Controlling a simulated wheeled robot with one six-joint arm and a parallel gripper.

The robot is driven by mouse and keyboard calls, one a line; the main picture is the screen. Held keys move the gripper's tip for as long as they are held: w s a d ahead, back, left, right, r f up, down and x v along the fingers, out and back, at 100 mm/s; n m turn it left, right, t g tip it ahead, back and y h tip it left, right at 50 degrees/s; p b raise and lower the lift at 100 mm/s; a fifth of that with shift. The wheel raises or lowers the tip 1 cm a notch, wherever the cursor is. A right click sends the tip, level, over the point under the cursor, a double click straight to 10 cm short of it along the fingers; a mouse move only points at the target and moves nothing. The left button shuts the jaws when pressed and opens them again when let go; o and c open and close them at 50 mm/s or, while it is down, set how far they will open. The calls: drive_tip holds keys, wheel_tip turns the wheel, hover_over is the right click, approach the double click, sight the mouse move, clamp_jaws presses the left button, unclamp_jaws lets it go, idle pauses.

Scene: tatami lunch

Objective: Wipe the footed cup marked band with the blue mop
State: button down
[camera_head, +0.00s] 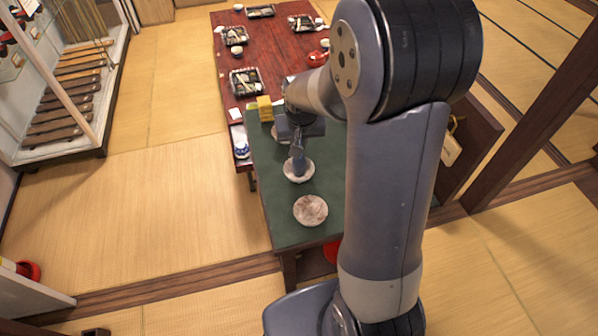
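My gripper (298,168) points down over a pale round dish (302,178) on the green-topped table (277,225). My own arm covers much of the view, and the fingertips are too small and blended with the dish to tell open from shut. I cannot make out a footed cup with a band mark. A small blue and white object (241,147) sits left of the green table, but I cannot tell whether it is the blue mop.
A second round dish (310,210) lies nearer on the green table. A yellow block (265,108) stands at its far end. The long red-brown table (270,62) beyond holds several dark trays. A glass cabinet (75,85) is at left. Tatami floor between is clear.

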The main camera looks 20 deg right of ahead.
drive_tip(key=m, duration=0.2)
drive_tip(key=m+h+b, duration=0.1)
drive_tip(key=m, duration=0.1)
drive_tip(key=shift+w+f, duration=0.1)
drive_tip(key=shift+f, duration=0.1)
drive_tip(key=shift+r+m+g+b, duration=0.1)
drive_tip(key=shift+m+g+b, duration=0.35)
drive_tip(key=shift+m, duration=0.45)
drive_tip(key=n+p, duration=0.1)
drive_tip(key=n, duration=0.2)
drive_tip(key=shift+n+t+y, duration=0.25)
drive_tip(key=shift+n+y, duration=0.05)
drive_tip(key=n, duration=0.3)
drive_tip(key=shift+y+p, duration=0.3)
drive_tip(key=shift+p, duration=0.05)
drive_tip(key=n+y, duration=0.1)
drive_tip(key=n, duration=0.2)
drive_tip(key=shift+n+b, duration=0.35)
drive_tip(key=shift+n, duration=0.05)
drive_tip(key=n+y+b, duration=0.1)
drive_tip(key=n, duration=0.2)
drive_tip(key=shift+a+r+n, duration=0.1)
drive_tip(key=shift+a+n, duration=0.05)
drive_tip(key=shift+n, duration=0.15)
